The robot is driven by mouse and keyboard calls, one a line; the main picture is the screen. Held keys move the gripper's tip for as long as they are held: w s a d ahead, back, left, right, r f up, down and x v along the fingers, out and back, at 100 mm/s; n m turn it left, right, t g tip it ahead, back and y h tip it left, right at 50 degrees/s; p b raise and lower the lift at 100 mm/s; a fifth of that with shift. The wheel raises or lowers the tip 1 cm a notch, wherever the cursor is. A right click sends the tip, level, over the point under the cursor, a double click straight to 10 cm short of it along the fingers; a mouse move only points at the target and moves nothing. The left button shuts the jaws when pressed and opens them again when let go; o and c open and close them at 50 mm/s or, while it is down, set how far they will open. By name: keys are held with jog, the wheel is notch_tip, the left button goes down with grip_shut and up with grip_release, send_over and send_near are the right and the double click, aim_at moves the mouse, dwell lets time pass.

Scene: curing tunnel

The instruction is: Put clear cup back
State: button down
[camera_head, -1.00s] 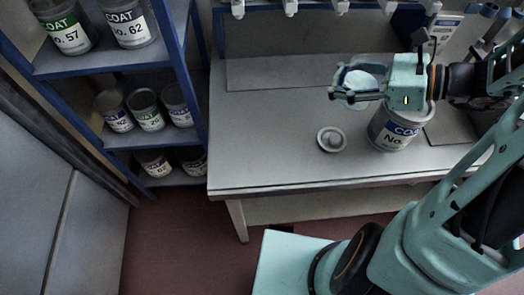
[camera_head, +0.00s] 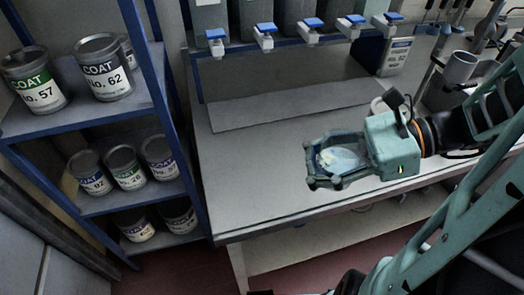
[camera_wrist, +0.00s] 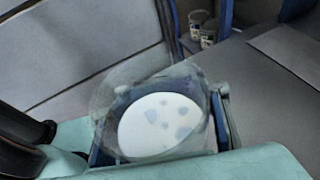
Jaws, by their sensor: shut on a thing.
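My gripper (camera_head: 316,167) is shut on the clear cup (camera_head: 341,160) and holds it above the worktable. The cup is see-through, with a pale, whitish surface inside it. In the wrist view the clear cup (camera_wrist: 160,118) sits between the fingers, its wall faint. The white area inside shows several bluish-grey blotches. My gripper and arm hide part of the tabletop.
The grey worktable (camera_head: 245,165) is clear at its left. A row of blue-handled taps (camera_head: 310,30) hangs along its back. A blue shelf unit (camera_head: 130,100) with several COAT cans stands left. A grey cup-like vessel (camera_head: 460,66) is at right.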

jog(key=w+a+f+b, duration=0.2)
jog(key=w+a+f, duration=0.3)
jog(key=w+a, duration=0.15)
jog(key=b, duration=0.1)
send_over(250, 177)
jog(key=f, duration=0.4)
jog(key=shift+s+d, duration=0.25)
jog(key=shift+a+f, duration=0.15)
jog(key=shift+f, duration=0.1)
jog(key=shift+w+a+f+b, duration=0.15)
jog(key=shift+f+b, duration=0.45)
jog(key=shift+f, duration=1.05)
jog(key=shift+f, duration=0.15)
jog(key=c, duration=1)
grip_release()
jog(key=shift+o, duration=0.2)
